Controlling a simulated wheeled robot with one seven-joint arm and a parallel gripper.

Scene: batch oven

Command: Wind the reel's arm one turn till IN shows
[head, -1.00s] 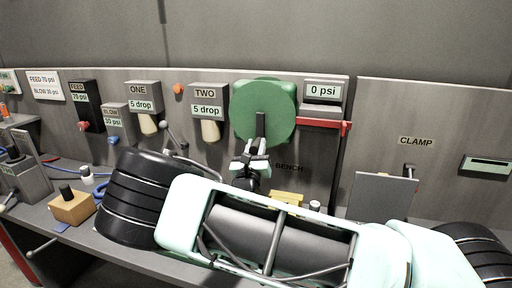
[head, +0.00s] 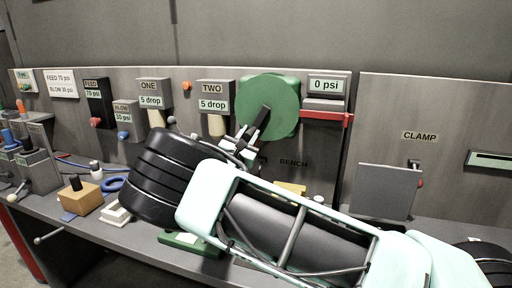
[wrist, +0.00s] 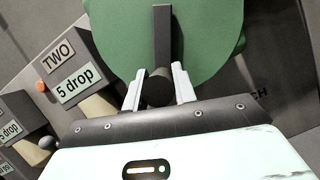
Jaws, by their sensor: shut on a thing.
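The reel is a green disc (head: 282,92) on the back panel, with a dark arm (head: 260,122) reaching from its middle down and to the left. In the wrist view the reel (wrist: 205,65) fills the top and its arm (wrist: 162,35) ends in a dark round knob (wrist: 157,88). My gripper (head: 243,142) is shut on the knob, one pale finger on each side of it in the wrist view (wrist: 158,90). I see no IN mark; the label window for it cannot be made out.
A display reading 0 psi (head: 326,86) and a red bar (head: 328,116) are right of the reel. Box TWO (head: 214,90) is close on the left. A grey plate (head: 386,192) stands at the right under CLAMP.

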